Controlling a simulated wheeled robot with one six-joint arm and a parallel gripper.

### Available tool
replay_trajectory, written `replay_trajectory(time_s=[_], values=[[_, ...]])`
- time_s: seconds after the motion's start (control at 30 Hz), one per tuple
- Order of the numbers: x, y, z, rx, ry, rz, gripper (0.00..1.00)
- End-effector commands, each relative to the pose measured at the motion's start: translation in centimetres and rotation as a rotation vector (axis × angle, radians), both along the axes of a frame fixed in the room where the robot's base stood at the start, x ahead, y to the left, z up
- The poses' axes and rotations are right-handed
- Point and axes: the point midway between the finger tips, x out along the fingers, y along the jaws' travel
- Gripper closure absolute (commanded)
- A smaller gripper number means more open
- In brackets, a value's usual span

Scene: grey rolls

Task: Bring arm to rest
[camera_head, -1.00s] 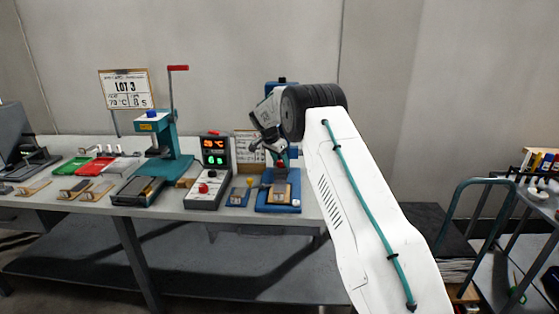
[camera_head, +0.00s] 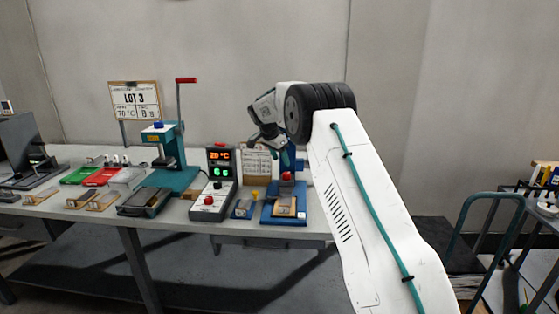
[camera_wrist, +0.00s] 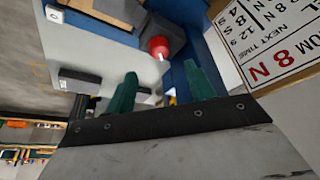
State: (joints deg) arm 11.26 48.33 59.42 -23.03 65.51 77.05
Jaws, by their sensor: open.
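My gripper (camera_wrist: 162,86) shows in the wrist view as two teal fingers standing apart, with nothing between them. In the head view my white arm reaches up from the lower right and bends at a dark ribbed joint. The wrist end hangs over the right part of the bench, above a blue fixture (camera_head: 270,217). The fingertips are hard to make out there. In the wrist view a red knob (camera_wrist: 158,47) on a dark block lies beyond the fingers, apart from them.
The bench (camera_head: 105,222) holds a control box (camera_head: 208,203) with a lit display, a teal press (camera_head: 173,178), and red (camera_head: 103,177) and green (camera_head: 78,176) trays. A LOT 3 sign (camera_head: 134,100) stands behind. A cart (camera_head: 490,195) stands at the right.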

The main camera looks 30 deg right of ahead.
Motion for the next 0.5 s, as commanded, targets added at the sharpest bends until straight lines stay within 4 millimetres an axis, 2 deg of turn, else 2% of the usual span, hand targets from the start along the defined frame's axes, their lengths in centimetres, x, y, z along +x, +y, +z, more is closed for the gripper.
replay_trajectory(time_s=[0.27, 0.4, 0.47, 0.5], values=[[0.0, 0.0, 0.0, -0.001, 0.003, 0.008, 0.46], [-0.1, 0.1, -0.1, -0.002, 0.037, 0.084, 0.46], [-0.7, 0.4, -1.1, 0.010, 0.082, 0.142, 0.46], [-1.5, 0.7, -2.3, 0.023, 0.126, 0.185, 0.46]])
